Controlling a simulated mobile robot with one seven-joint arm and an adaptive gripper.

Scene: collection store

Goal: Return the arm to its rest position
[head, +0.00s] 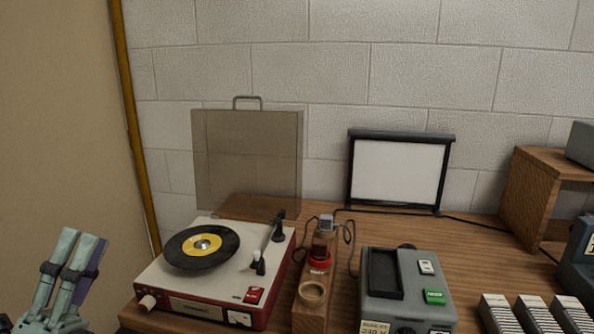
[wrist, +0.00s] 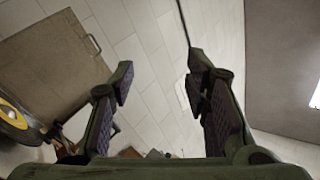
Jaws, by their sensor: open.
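My gripper (head: 79,243) is at the lower left in the head view, left of the record player and apart from it, with its fingers pointing up. In the wrist view my gripper (wrist: 160,78) has its two fingers spread wide with nothing between them. Behind the gap is the block wall. Most of my arm is out of view.
A record player (head: 190,304) with a disc (head: 200,246) and raised clear lid (head: 247,160) stands at the table's left. A wooden holder (head: 309,317), a grey device (head: 408,290), a small screen (head: 399,172) and several slide stacks (head: 535,314) stand to its right.

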